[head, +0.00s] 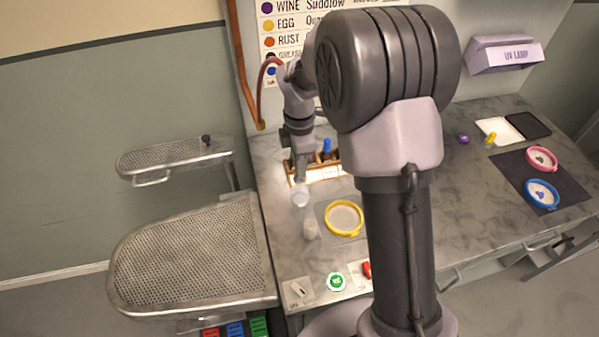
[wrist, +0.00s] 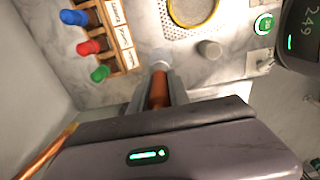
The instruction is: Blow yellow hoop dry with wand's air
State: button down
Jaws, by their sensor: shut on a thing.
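The yellow hoop (head: 343,233), with pale cloth stretched in it, lies flat on a perforated plate on the bench. Its rim also shows at the top of the wrist view (wrist: 190,22). My gripper (head: 301,176) is over the bench to the left of the hoop, apart from it. In the wrist view my gripper (wrist: 158,92) is shut on a brown-orange cylinder (wrist: 158,88). I cannot tell if this is the wand. A pale, translucent round thing (head: 300,196) shows just below the fingertips; whether it joins the cylinder is unclear.
A wooden rack (wrist: 120,38) holds bottles with blue, red and green caps. Pink (head: 541,149) and blue (head: 528,191) hoops lie on a dark mat at right. A green button (head: 336,282) is at the front.

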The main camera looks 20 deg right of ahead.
jog(key=shift+r, duration=0.35)
jog(key=shift+s+d+p, duration=0.2)
jog(key=shift+d+p, duration=0.1)
jog(key=s+d+p, duration=0.7)
jog(key=s+d, duration=0.2)
jog(key=d, duration=0.1)
jog(key=f+b, duration=0.5)
jog(key=shift+a+f+b, duration=0.2)
jog(key=shift+f+b, duration=0.1)
jog(key=shift+b, duration=0.05)
jog(key=shift+s, duration=0.1)
dwell(1.0)
